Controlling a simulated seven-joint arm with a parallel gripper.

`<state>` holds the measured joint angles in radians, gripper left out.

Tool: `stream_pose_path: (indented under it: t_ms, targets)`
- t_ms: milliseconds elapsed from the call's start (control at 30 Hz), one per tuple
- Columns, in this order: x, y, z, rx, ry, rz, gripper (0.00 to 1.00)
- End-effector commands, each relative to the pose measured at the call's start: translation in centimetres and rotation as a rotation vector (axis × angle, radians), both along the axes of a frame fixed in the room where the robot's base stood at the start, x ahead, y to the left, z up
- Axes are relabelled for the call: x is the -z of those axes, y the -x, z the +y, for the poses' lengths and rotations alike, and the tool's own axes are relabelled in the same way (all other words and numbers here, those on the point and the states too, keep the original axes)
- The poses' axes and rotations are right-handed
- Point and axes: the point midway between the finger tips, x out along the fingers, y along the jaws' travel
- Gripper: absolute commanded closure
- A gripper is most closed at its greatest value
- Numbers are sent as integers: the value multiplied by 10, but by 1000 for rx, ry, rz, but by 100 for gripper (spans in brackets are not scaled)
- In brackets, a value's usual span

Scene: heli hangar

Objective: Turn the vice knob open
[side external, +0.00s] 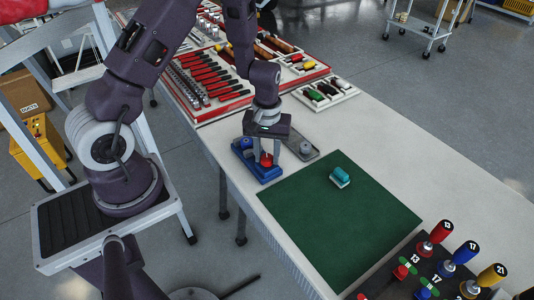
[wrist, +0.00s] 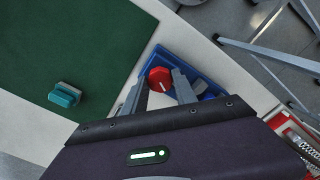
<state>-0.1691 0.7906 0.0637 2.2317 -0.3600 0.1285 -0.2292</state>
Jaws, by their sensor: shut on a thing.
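The red knob (side external: 266,160) sits on a blue vice-like base (side external: 243,157) near the table's edge. In the wrist view the red knob (wrist: 159,77) has a pale line on its top, and the blue base (wrist: 207,88) shows behind the right finger. My gripper (side external: 266,148) points down over the base. In the wrist view my gripper (wrist: 160,84) has one finger on each side of the knob and is shut on it. The fingers and palm hide part of the base.
A green mat (side external: 330,225) with a teal block (side external: 340,177) lies beside the base. A grey metal tray (side external: 301,149) is just right of it. Red tool trays (side external: 215,105) fill the far side; a dark rack (side external: 400,285) of coloured-handled tools stands at front right.

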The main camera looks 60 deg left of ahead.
Motion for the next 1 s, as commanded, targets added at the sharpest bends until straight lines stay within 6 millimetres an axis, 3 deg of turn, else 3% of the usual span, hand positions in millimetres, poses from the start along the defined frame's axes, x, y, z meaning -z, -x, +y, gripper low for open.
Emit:
stream_pose_path:
  t_ms: [100, 133, 233, 567, 800, 1000]
  targets:
    - [-1, -1, 0, -2, 0, -3, 100]
    - [-1, -1, 0, -2, 0, -3, 63]
    - [0, -1, 0, -2, -1, -2, 45]
    - [-4, -1, 0, 1, -1, -2, 45]
    - [-52, -1, 0, 1, -1, -6, 45]
    - [-71, -1, 0, 0, -1, -4, 45]
